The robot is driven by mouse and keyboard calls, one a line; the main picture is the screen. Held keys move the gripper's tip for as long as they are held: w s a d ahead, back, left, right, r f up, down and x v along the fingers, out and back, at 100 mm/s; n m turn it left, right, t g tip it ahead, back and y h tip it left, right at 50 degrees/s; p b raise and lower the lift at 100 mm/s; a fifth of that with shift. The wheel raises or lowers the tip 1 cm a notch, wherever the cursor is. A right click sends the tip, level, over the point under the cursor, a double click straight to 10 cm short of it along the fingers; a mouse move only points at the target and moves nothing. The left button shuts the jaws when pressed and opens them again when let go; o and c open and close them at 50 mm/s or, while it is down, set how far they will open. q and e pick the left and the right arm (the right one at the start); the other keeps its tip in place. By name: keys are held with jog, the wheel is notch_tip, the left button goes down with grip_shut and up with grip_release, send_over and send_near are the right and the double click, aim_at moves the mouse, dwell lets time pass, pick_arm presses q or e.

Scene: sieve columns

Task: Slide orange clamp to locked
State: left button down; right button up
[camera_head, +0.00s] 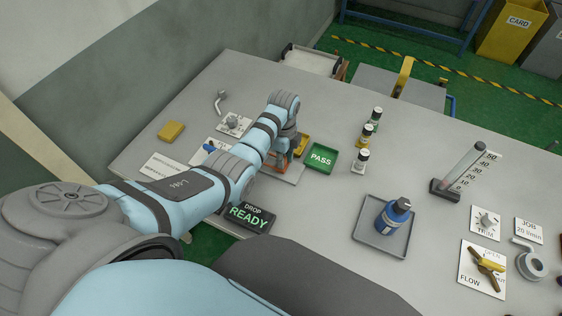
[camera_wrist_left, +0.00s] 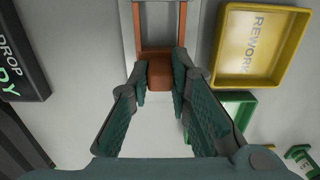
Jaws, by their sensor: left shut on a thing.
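The orange clamp (camera_wrist_left: 160,72) is a block on two orange rails on a pale base, in the middle of the left wrist view. My left gripper (camera_wrist_left: 159,80) has its two fingers closed against the block's sides. In the head view my left gripper (camera_head: 281,160) reaches down to the clamp's grey base (camera_head: 290,174), and my arm hides most of the clamp there. No locked marking can be read. My right gripper is not in view.
A green PASS tray (camera_head: 320,158) and a yellow REWORK tray (camera_wrist_left: 262,45) lie close beside the clamp. A DROP READY sign (camera_head: 249,217) stands nearby. Several small bottles, a blue bottle (camera_head: 393,217) on a tray and a flow valve (camera_head: 484,263) stand to the right.

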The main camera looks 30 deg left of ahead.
pick_arm(q)
jog(key=shift+s+a+f, duration=0.1)
jog(key=shift+s+a, duration=0.1)
jog(key=shift+a, duration=1.7)
jog(key=c, duration=1.6)
grip_release()
jog(key=shift+w+a, duration=0.1)
jog(key=shift+o, duration=0.2)
notch_tip(320, 180, up, 6)
jog(key=p, duration=0.7)
